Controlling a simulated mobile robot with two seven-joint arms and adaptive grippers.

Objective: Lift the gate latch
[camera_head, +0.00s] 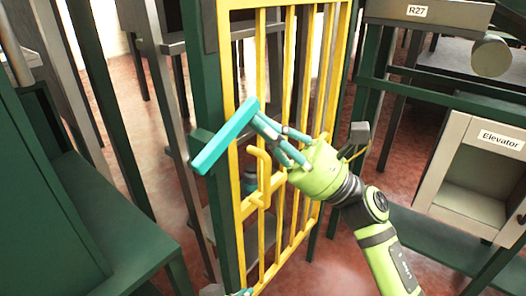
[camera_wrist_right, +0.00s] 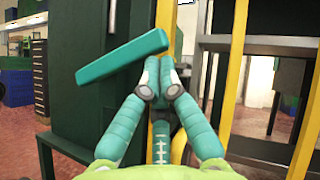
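The teal gate latch (camera_head: 222,140) is a flat bar at the dark green gate post (camera_head: 203,60), tilted with its right end higher. In the right wrist view, the latch (camera_wrist_right: 120,58) also slopes up to the right. The yellow barred gate (camera_head: 248,215) has a yellow handle (camera_head: 265,170) below the latch's right end. My right gripper (camera_head: 258,120) is lime green with teal fingers. Its fingertips (camera_wrist_right: 155,72) are together just under the latch's right end; touching cannot be told for sure. Only a small teal and grey tip of my left gripper (camera_head: 240,292) shows at the bottom edge.
A dark green bench-like structure (camera_head: 110,215) stands at the left. At the right are an open box labelled Elevator (camera_head: 450,150) and green rails. A grey beam labelled R27 (camera_head: 445,14) is at the upper right. Reddish floor shows through the gate.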

